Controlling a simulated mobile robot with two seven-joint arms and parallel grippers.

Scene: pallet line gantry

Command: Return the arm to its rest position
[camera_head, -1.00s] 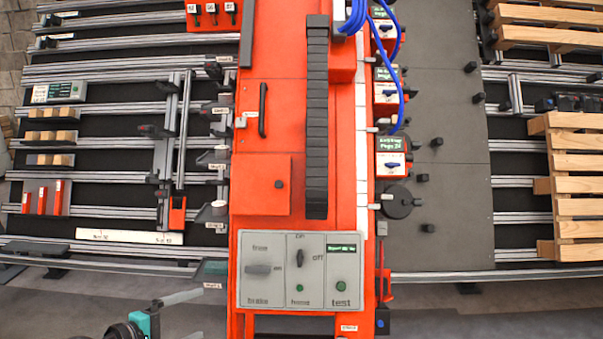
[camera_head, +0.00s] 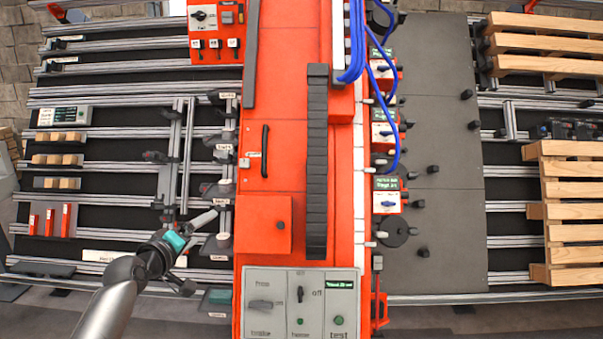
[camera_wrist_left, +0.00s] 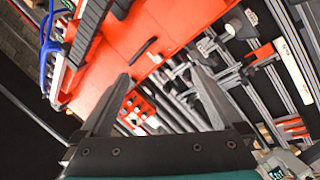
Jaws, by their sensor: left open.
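My left arm comes in from the lower left in the head view. Its gripper (camera_head: 205,225), with a teal band, is over the left rails, just left of the orange gantry beam (camera_head: 283,180). In the left wrist view the two grey fingers of the left gripper (camera_wrist_left: 158,88) stand wide apart with nothing between them. The orange gantry shows beyond the fingers. My right gripper is not in view.
A grey control panel (camera_head: 300,305) with knobs is on the near end of the gantry. Blue cables (camera_head: 355,40) run along its right side. Wooden pallets (camera_head: 570,200) stand at the right. Small wooden blocks (camera_head: 60,159) and red pieces (camera_head: 50,221) sit at the left.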

